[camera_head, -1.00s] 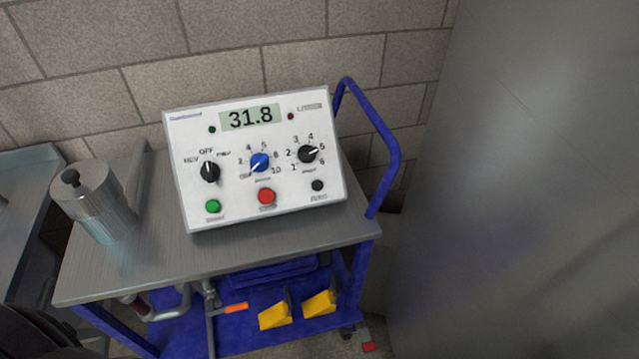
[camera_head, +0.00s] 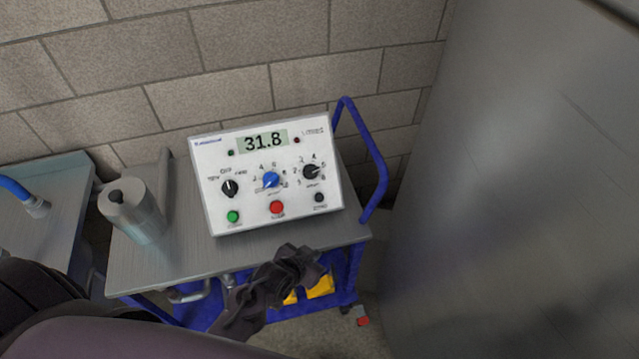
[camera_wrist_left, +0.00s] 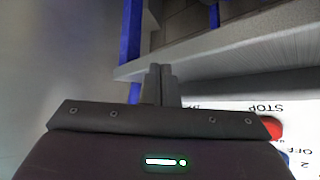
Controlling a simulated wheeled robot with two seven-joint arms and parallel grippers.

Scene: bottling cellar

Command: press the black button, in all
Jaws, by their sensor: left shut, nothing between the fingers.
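The black button (camera_head: 319,197) is a small round button at the lower right of the white control box (camera_head: 212,217), below the black right-hand knob (camera_head: 311,172). The box stands on the grey-topped cart and its display reads 31.8. My left gripper (camera_head: 312,262) is shut and empty, in front of the cart's near edge, below and slightly left of the black button and apart from it. In the left wrist view the closed fingertips (camera_wrist_left: 160,72) show before the cart top's edge, and part of the box face with the red button (camera_wrist_left: 272,128) shows at right; the black button is hidden there. My right gripper is not in view.
A metal canister (camera_head: 135,212) stands on the cart top (camera_head: 150,268) left of the box. A blue handle (camera_head: 381,165) rises at the cart's right. A large grey metal surface (camera_head: 500,190) fills the right side. Yellow items (camera_head: 321,287) lie on the lower shelf.

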